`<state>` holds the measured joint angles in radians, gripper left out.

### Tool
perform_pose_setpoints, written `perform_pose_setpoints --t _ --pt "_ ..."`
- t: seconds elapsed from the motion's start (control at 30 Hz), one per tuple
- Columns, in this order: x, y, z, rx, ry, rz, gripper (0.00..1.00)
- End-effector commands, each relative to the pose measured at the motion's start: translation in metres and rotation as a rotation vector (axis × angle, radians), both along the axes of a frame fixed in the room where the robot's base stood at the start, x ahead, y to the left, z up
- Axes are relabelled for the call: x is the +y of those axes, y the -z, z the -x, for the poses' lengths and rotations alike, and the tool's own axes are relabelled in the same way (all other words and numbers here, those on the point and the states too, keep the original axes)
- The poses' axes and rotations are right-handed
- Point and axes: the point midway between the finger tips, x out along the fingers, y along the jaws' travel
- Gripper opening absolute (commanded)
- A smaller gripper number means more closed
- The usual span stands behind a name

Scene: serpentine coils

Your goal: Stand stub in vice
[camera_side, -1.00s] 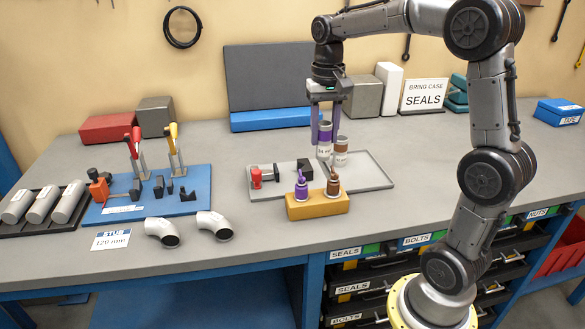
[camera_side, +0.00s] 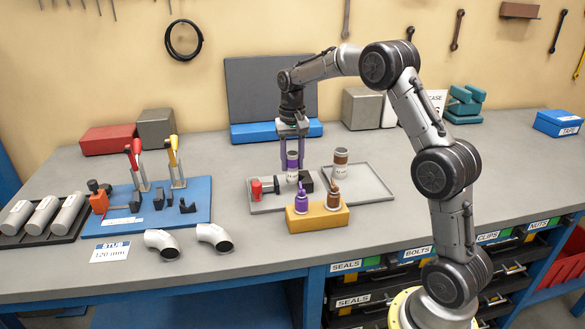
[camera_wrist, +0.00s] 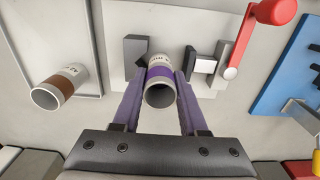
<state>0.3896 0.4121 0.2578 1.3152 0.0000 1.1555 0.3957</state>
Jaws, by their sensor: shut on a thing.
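My gripper (camera_side: 292,163) is shut on the purple-banded stub (camera_side: 292,170), a short grey tube held upright. The wrist view shows the stub (camera_wrist: 160,82) between my purple fingers (camera_wrist: 159,98). The vice (camera_side: 306,182) has dark jaws, a screw and a red handle (camera_side: 256,188). In the wrist view the stub lies across the gap between the left jaw (camera_wrist: 136,48) and the right jaw (camera_wrist: 199,66). In the side view its lower end is at the jaws; I cannot tell whether it touches the vice floor. A brown-banded stub (camera_side: 341,165) stands to the right.
A grey tray (camera_side: 375,195) holds the brown-banded stub. A yellow block (camera_side: 318,218) with purple and brown bottles stands in front of the vice. Two pipe elbows (camera_side: 160,240) lie at the front.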

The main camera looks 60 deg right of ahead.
Motion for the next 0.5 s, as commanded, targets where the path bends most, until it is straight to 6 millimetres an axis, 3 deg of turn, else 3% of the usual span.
perform_pose_setpoints --t 0.13,0.5 --pt "0.0 0.02 0.001 0.003 0.0 -0.001 0.0" --pt "0.0 0.024 0.001 0.0 0.0 0.0 0.0"
